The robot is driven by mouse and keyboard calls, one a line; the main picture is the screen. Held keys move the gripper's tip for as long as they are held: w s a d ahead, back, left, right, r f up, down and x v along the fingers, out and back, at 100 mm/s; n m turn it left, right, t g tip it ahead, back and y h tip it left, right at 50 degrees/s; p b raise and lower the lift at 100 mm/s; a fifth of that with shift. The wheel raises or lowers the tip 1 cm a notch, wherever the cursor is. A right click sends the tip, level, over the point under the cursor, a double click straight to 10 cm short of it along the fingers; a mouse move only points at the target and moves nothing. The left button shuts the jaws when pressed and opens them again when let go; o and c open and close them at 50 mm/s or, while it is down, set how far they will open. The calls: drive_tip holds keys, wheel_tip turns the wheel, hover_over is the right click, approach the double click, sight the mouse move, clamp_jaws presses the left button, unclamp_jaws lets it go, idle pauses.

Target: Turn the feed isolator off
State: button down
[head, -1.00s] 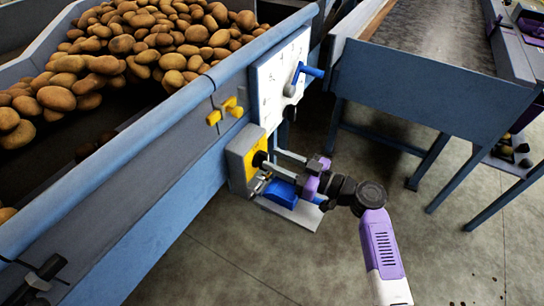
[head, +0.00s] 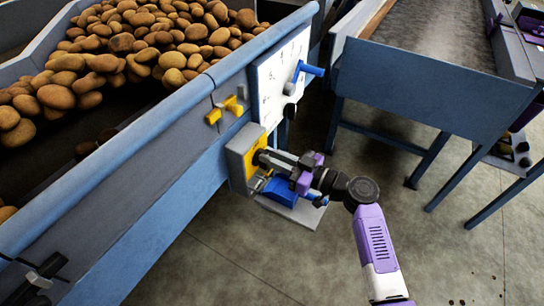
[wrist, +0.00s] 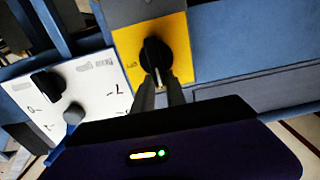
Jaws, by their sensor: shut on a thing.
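The feed isolator is a grey box with a yellow face (head: 257,143) on the side of the blue hopper. It also shows in the wrist view as a yellow plate (wrist: 177,38) with a black rotary knob (wrist: 155,54). My gripper (head: 264,156) reaches the knob from the right in the head view, its fingers hiding most of it there. In the wrist view my gripper (wrist: 160,84) has its two fingers close together on the knob's lower end.
A white panel (head: 275,85) with a blue lever (head: 309,69) stands just above the box. A yellow handle (head: 225,109) sits on the hopper side. A blue object (head: 279,188) on a grey plate lies below my gripper. Potatoes (head: 165,45) fill the hopper. Open floor lies in front.

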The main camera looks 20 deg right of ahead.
drive_tip(key=shift+m, duration=0.3)
drive_tip(key=shift+w+d+f+m+b, duration=0.25)
drive_tip(key=shift+d+f+m+b, duration=0.15)
drive_tip(key=shift+m, duration=2.45)
drive_tip(key=shift+w+d+f+m+b, duration=0.3)
drive_tip(key=shift+f+m, duration=0.2)
drive_tip(key=shift+m, duration=2.4)
drive_tip(key=shift+w+d+f+m+b, duration=0.2)
drive_tip(key=shift+d+f+m, duration=0.25)
drive_tip(key=shift+m, duration=2.4)
drive_tip(key=c, duration=1.4)
unclamp_jaws()
drive_tip(key=shift+o, duration=0.2)
